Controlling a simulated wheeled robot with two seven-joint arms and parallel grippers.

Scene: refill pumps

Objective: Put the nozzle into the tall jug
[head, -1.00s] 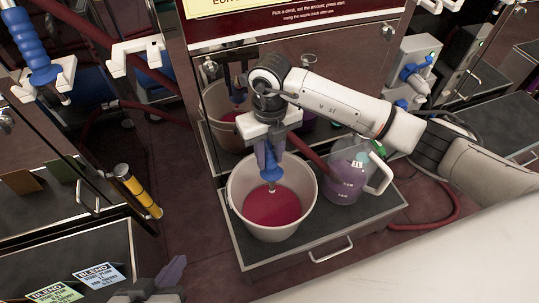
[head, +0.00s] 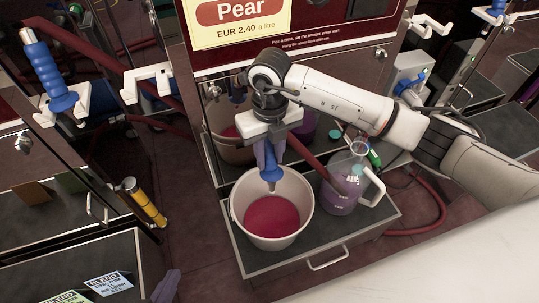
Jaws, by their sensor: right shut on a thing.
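My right gripper (head: 268,152) is shut on the blue nozzle (head: 270,172) and holds it pointing down over a wide pale bucket (head: 238,226) of red liquid. The nozzle's tip shows against the bucket's far inner wall, above the liquid. A clear tall jug (head: 345,184) with purple liquid and a white handle stands just right of the bucket, on the same dark tray. My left gripper (head: 166,288) shows only as a finger at the bottom edge; its opening is cut off.
A dark red hose (head: 312,153) passes behind the jug. The pump cabinet with a Pear sign (head: 241,18) stands close behind. Cards (head: 108,284) lie bottom left.

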